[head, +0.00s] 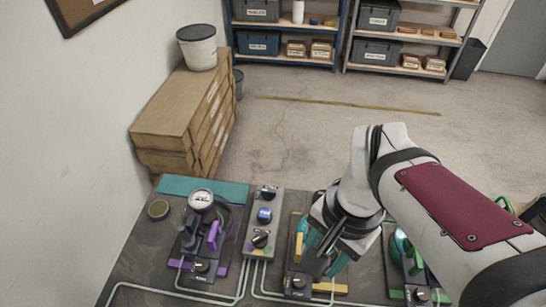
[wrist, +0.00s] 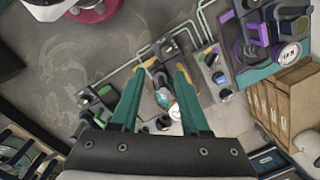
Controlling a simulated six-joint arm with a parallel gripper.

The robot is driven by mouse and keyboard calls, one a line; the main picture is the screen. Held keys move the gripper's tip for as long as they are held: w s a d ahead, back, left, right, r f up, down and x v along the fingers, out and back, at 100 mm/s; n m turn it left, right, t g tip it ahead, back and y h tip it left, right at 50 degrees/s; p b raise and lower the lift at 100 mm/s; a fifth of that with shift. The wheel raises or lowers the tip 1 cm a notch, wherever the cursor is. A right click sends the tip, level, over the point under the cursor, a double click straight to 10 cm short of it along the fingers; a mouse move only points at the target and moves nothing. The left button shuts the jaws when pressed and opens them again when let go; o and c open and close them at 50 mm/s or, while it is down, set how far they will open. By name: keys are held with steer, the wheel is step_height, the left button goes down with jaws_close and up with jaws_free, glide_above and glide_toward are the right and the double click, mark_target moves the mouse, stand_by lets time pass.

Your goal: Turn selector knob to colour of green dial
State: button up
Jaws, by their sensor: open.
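The selector knob (head: 260,239) is black and sits at the near end of a grey panel (head: 277,205), with small coloured marks around it. It also shows in the wrist view (wrist: 210,60); which mark it points to is too small to tell. The green station (head: 418,269) is right of my gripper, partly covered by my arm, and its dial face cannot be read. My gripper (head: 324,254) is open and empty, with teal fingers, above the yellow station (head: 298,283), right of the knob. In the wrist view its fingertips (wrist: 165,67) are apart.
A purple station (head: 203,240) with a round white gauge (head: 201,199) stands left of the panel. A blue knob (head: 264,215) sits farther up the panel. Grey conduits run along the table's front. Wooden boxes (head: 185,115) and a white bucket (head: 197,47) stand behind the table.

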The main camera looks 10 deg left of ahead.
steer(key=w+a+m, duration=0.1)
steer(key=w+a, duration=0.3)
steer(key=w, duration=0.2)
steer(key=m+h, duration=0.1)
steer(key=m, duration=0.1)
glide_above(264, 234)
step_height(264, 234, down, 4)
step_height(264, 234, down, 15)
steer(key=shift+f, duration=0.1)
jaws_close()
